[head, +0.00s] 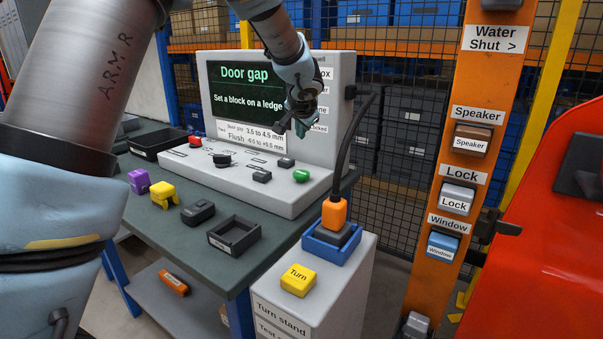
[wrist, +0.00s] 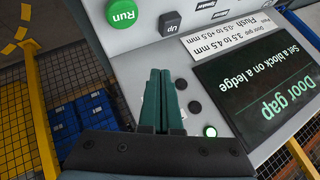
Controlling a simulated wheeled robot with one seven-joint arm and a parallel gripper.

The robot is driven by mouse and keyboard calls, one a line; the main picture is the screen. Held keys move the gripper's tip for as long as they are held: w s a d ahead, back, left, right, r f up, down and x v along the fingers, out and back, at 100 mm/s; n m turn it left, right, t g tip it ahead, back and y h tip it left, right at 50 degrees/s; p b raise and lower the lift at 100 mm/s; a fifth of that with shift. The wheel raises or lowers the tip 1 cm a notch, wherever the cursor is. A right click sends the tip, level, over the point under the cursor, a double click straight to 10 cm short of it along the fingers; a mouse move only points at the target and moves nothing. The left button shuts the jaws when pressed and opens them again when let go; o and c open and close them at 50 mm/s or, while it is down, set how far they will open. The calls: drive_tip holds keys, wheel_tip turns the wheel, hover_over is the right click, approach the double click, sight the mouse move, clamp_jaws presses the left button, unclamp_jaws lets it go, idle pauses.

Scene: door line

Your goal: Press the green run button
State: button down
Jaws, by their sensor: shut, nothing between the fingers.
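The green run button (head: 301,175) is at the right end of the sloped control panel (head: 290,200) in the head view. In the wrist view the green button (wrist: 122,12), marked "Run", is at the top edge, partly cut off. My gripper (head: 286,128) is in front of the right side of the console screen, above the panel and apart from the button. In the wrist view my gripper's two dark green fingers (wrist: 160,74) lie together with nothing between them. The run button is beyond the tips, up and left.
A dark "Up" button (wrist: 169,23) is close to the run button. The console screen (head: 240,88) reads "Door gap". An orange plug (head: 334,212) with a cable stands in a blue holder right of the panel. An orange post (head: 475,100) and red door (head: 555,240) are at right.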

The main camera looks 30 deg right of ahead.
drive_tip(key=b, duration=0.6)
hover_over(301, 174)
wheel_tip(301, 174, down, 7)
drive_tip(key=shift+s+a+f, duration=0.1)
drive_tip(key=shift+a+f, duration=0.05)
drive_tip(key=shift+f+b, duration=0.8)
drive_tip(key=shift+b, duration=0.15)
drive_tip(key=shift+f, duration=0.15)
idle(0.9)
drive_tip(key=shift+f+b, duration=0.25)
drive_tip(key=shift+b, duration=0.35)
drive_tip(key=shift+f+b, duration=0.5)
drive_tip(key=shift+b, duration=0.15)
idle(0.5)
drive_tip(key=shift+r, duration=0.1)
drive_tip(key=shift+r+p, duration=0.65)
drive_tip(key=shift+r, duration=0.2)
